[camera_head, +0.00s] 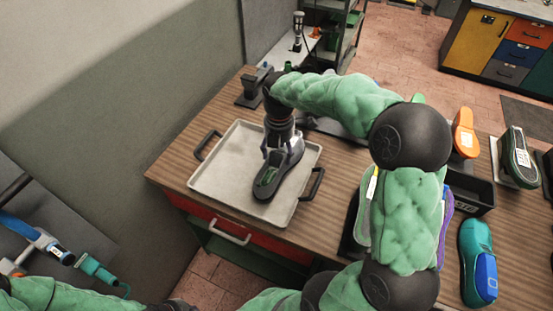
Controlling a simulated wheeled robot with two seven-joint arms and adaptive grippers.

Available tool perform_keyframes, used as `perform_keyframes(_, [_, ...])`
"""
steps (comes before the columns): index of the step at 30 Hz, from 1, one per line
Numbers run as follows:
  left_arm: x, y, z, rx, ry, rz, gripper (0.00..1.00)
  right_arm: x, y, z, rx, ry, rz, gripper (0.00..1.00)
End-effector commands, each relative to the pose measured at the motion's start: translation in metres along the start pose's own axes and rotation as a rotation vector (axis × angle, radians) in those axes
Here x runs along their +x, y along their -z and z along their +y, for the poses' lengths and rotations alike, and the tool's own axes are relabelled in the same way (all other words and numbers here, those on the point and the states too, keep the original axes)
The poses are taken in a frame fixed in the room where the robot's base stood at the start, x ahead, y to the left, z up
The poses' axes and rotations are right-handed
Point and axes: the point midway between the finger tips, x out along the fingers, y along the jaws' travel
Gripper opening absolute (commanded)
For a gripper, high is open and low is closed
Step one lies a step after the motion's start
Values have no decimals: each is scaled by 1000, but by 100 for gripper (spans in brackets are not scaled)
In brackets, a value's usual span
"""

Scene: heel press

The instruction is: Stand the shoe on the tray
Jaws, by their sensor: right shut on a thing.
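A dark grey shoe (287,187) with a green patch inside is over the right part of the pale metal tray (222,171), toe pointing to the front. My right gripper (276,160) comes down from above and is shut on the shoe's rear part. The fingers hide part of the shoe. The shoe looks level and at or just above the tray floor; I cannot tell whether it touches.
The tray has dark handles at its left and right and lies on a wooden bench (178,160). A black bin (470,190), a teal shoe (478,262) and an orange sole (464,130) are at the right. My right arm hides the bench's middle. The tray's left part is bare.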

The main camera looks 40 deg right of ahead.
Motion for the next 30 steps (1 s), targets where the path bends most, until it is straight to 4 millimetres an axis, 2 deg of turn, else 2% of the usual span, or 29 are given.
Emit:
perform_keyframes(5, [2, 0, -1, 0, 0, 0, 0, 7, -1, 6, 0, -1, 0, 8])
perform_keyframes(8, [5, 0, -2, 0, 0, 0, 0, 17, -1, 12, 0, 0, 0, 8])
perform_keyframes(13, [11, 0, -4, 0, 0, 0, 0, 40, -1, 10, 1, 0, 0, 8])
perform_keyframes(25, [12, 0, -4, 0, 0, 0, 0, 45, -1, 10, 1, -1, -1, 8])
perform_keyframes(26, [12, 0, -4, 0, 0, 0, 0, 46, -1, 10, 0, 0, 0, 72])
perform_keyframes(27, [11, 0, -4, 0, 0, 0, 0, 45, -1, 10, 0, 0, 0, 84])
perform_keyframes(28, [11, 0, -4, 0, 0, 0, 0, 45, -1, 10, 0, 0, 0, 90])
perform_keyframes(30, [11, 0, -4, 0, 0, 0, 0, 45, -1, 10, 0, 0, 0, 90])
